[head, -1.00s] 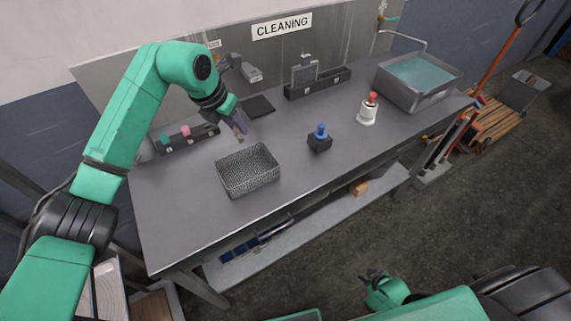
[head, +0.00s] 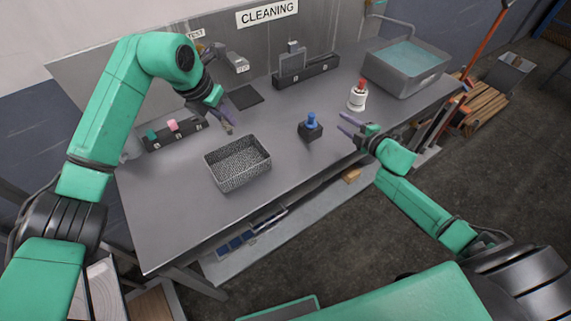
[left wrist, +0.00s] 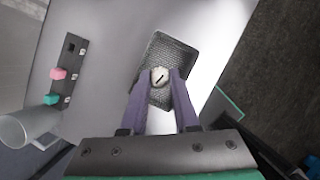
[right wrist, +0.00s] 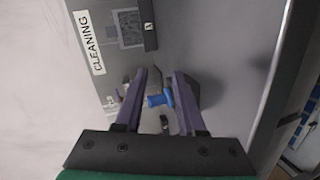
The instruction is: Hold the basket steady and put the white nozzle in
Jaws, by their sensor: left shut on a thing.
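The grey mesh basket (head: 243,178) stands open on the bench. My left gripper (head: 228,124) is above the bench by the basket's back edge. It is shut on a small round pale piece with a dark slot, the white nozzle (left wrist: 160,76), which overlaps the basket (left wrist: 177,51) in the left wrist view. The fingers hide part of the nozzle. My right gripper (head: 346,124) is open and empty, apart from the basket, to the right of a blue-topped dark block (head: 310,130). The blue top (right wrist: 159,100) shows between its fingers in the right wrist view.
A white bottle with a red top (head: 357,98) stands further right, before a water-filled sink (head: 405,75). A dark rack with pink and teal pieces (head: 175,134) is at the back left. The bench is clear between basket and blue-topped block.

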